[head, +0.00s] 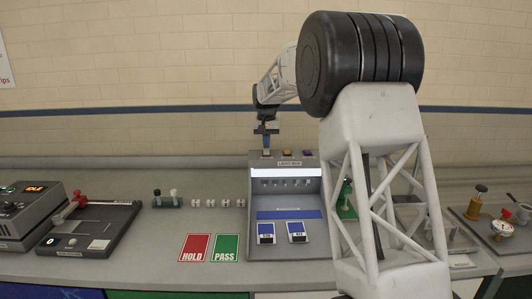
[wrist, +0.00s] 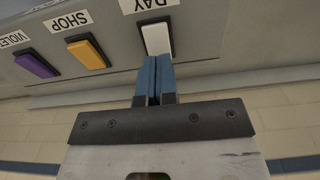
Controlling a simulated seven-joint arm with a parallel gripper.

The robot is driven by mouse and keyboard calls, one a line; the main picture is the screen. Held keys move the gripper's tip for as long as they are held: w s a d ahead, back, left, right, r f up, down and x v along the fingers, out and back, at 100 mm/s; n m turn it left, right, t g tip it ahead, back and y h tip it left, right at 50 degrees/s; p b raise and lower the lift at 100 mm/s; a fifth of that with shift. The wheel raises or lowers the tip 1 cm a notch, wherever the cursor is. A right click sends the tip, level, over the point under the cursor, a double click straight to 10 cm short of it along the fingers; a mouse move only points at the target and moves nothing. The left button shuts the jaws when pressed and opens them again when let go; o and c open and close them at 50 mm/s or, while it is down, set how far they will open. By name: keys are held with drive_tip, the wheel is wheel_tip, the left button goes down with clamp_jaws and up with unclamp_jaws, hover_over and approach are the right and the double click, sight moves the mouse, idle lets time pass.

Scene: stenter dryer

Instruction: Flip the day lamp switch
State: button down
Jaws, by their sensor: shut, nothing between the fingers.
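The day lamp switch (wrist: 157,39) is a white rocker under a DAY label in the wrist view. It sits on the top of the grey light box (head: 258,190). My gripper (wrist: 154,60) is shut and empty, its blue fingers pointing at the switch. The fingertips are at the switch's near edge; I cannot tell whether they touch it. In the head view my gripper (head: 266,150) points down at the left end of the box's top, largely hiding the day switch there.
The orange SHOP switch (wrist: 88,53) and purple VIOLET switch (wrist: 36,66) are beside the day switch. The box interior (head: 285,173) is lit. Red HOLD (head: 195,247) and green PASS (head: 226,247) cards lie in front. My arm blocks part of the right side.

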drive_tip(key=shift+f, duration=0.8)
idle(0.7)
drive_tip(key=shift+r, duration=3.55)
